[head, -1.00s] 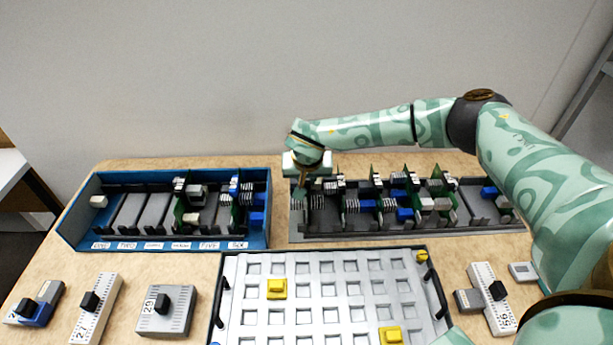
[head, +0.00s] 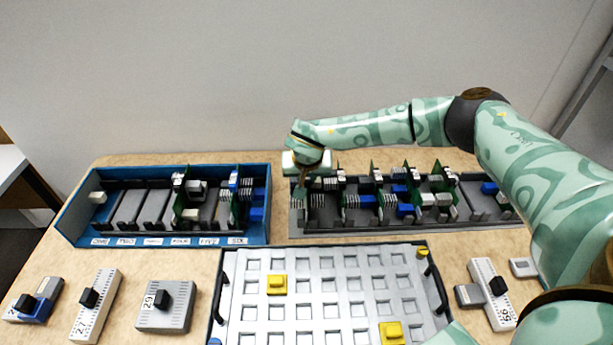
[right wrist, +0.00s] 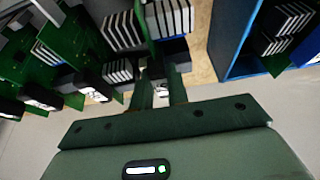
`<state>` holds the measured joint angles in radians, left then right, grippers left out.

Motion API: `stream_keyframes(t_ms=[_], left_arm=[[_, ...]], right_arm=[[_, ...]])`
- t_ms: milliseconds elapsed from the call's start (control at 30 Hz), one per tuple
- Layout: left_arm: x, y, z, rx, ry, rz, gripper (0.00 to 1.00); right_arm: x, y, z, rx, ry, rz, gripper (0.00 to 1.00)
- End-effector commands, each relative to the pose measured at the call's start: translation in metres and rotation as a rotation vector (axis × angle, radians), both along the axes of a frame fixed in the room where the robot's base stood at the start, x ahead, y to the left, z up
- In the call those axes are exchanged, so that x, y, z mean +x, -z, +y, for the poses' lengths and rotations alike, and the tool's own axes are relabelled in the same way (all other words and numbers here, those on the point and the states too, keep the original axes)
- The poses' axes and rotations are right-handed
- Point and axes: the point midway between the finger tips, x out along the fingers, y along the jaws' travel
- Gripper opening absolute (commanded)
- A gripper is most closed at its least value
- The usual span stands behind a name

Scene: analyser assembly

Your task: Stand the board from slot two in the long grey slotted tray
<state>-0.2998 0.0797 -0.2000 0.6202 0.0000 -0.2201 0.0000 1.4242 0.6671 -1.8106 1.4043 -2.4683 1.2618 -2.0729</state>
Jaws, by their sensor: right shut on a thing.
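My right gripper (head: 304,188) is at the left end of the long grey slotted tray (head: 390,233), pointing down and shut on a board. In the right wrist view the fingers (right wrist: 160,92) close on this green board (right wrist: 143,22), with white finned blocks beside it. The board looks upright, low at the tray's left end; whether it is fully seated in a slot is hidden. Several other green boards (head: 377,188) stand further right in the tray. In the blue rack (head: 75,228), slot two (head: 128,212) holds no board. My left gripper is not in view.
Boards (head: 180,200) stand in the right part of the blue rack. A white grid panel (head: 330,290) with dark handles and yellow blocks (head: 277,285) lies in front. Grey and white modules (head: 165,308) lie at both sides. A bare table strip separates the rack and tray.

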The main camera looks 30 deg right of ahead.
Motion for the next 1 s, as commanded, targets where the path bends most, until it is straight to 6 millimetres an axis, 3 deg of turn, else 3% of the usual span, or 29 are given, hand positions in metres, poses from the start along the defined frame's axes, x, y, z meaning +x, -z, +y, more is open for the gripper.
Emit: stream_keyframes(t_ms=[700, 733, 800, 1000], left_arm=[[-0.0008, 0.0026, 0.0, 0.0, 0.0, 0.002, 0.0], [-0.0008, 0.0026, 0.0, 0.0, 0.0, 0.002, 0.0], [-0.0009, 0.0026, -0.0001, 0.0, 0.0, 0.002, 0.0], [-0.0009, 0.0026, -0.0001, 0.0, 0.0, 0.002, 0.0]], right_arm=[[0.0004, 0.0067, 0.0001, 0.0, 0.0, -0.001, 0.0], [0.0003, 0.0066, 0.0001, 0.0, 0.0, -0.001, 0.19], [0.0003, 0.0066, 0.0, 0.0, 0.0, -0.001, 0.38], [0.0001, 0.0068, 0.0, 0.0, 0.0, 0.0, 0.41]])
